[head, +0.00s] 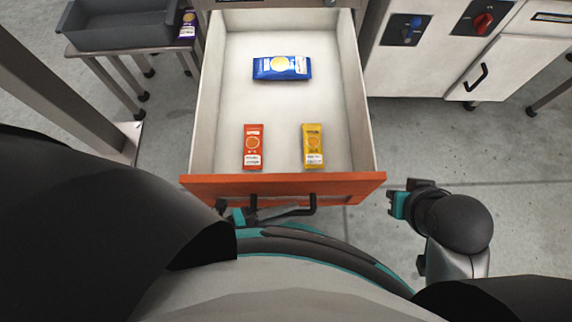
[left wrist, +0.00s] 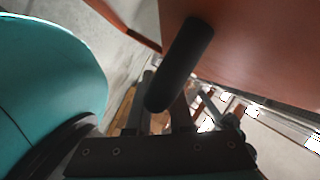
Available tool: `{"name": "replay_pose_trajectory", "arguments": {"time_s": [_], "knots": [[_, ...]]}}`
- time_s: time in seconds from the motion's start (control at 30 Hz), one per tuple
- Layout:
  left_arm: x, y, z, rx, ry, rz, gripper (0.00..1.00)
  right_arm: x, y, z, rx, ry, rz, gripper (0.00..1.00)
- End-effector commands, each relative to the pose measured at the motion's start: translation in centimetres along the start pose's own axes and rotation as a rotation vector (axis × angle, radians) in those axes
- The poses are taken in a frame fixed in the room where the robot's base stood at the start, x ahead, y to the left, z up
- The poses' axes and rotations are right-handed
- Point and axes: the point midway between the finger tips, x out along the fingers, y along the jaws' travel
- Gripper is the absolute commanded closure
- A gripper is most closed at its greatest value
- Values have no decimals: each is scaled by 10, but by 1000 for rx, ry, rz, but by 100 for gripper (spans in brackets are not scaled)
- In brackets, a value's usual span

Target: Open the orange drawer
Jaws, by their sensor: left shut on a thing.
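The orange drawer (head: 350,184) stands pulled well out towards me, its white inside open to view. Its black handle (head: 313,203) is on the front face, partly hidden by the drawer's top edge and my gripper. My left gripper (head: 262,214) is at the handle, below the drawer front, and is shut on it. In the left wrist view the dark handle (left wrist: 182,62) runs down between the fingers, against the orange front (left wrist: 245,45). My right gripper (head: 397,204) is apart from the drawer, to its right; its jaw opening is not clear.
Inside the drawer lie a blue packet (head: 281,68), a red-orange packet (head: 253,146) and a yellow packet (head: 313,146). A grey tray (head: 115,32) and purple packet (head: 187,24) are at left. A grey cabinet (head: 395,72) stands at right. The drawer front is close to my body.

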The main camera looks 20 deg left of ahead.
Motion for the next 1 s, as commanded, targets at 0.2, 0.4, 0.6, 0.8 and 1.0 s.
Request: {"name": "replay_pose_trajectory", "arguments": {"time_s": [0.2,0.4,0.6,0.8,1.0], "knots": [[0,0,0,1,3,0,100,0,0,-2,0,5,0,100],[0,0,0,1,2,0,100,0,0,-3,-1,6,0,100],[0,0,0,1,1,-1,58,0,0,-2,-1,5,-1,100],[0,0,0,1,1,-1,50,0,0,-2,-1,4,-1,100],[-5,0,0,0,-1,1,50,-1,0,-3,-1,4,-1,100]]}}
